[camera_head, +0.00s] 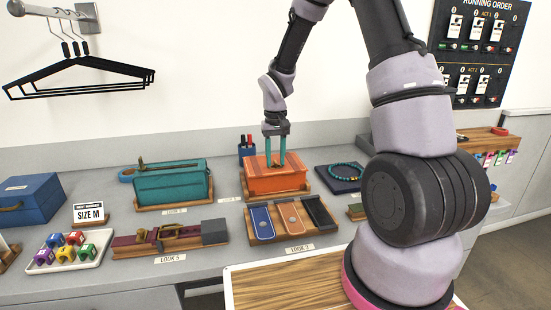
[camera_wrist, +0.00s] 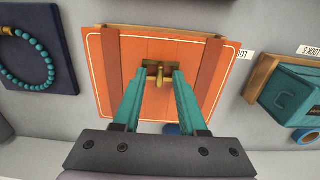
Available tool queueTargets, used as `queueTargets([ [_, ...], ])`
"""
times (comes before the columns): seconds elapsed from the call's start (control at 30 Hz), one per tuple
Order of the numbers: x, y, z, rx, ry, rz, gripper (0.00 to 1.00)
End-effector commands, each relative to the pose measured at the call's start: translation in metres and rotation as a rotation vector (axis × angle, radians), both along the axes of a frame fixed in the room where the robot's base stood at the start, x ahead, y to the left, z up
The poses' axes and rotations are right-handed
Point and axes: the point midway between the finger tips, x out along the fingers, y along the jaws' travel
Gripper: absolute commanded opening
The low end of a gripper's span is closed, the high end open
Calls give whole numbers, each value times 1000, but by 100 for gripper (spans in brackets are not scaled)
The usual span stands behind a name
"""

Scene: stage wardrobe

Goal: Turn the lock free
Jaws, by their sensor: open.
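An orange box with darker straps (camera_head: 277,179) stands on a wooden base near the back of the counter; it also shows from above in the wrist view (camera_wrist: 130,60). A small brass turn lock (camera_wrist: 158,73) sits on the orange face in the wrist view. My gripper (camera_head: 275,162) points down at the box; its two teal fingers (camera_wrist: 158,78) are open, one on each side of the lock. Whether the fingertips touch the lock I cannot tell. In the head view the lock is too small and covered to make out.
A teal case (camera_head: 172,184) stands left of the box. A bead necklace on a dark pad (camera_head: 338,184) lies to the right. A rack with three strips (camera_head: 290,218) is in front, a belt stand (camera_head: 170,238) front left. A cup (camera_head: 246,156) stands behind.

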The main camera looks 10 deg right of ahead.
Motion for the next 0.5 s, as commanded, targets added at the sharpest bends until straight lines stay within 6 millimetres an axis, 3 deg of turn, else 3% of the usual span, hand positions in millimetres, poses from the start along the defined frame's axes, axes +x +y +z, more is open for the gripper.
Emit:
queueTargets([
  [0.2,0,0,0,0,-1,0,41],
  [0.23,0,0,0,0,-1,0,34],
  [0.3,0,0,0,0,-1,0,7],
  [0.33,0,0,0,0,-1,0,0],
  [0.5,0,0,0,0,-1,0,0],
])
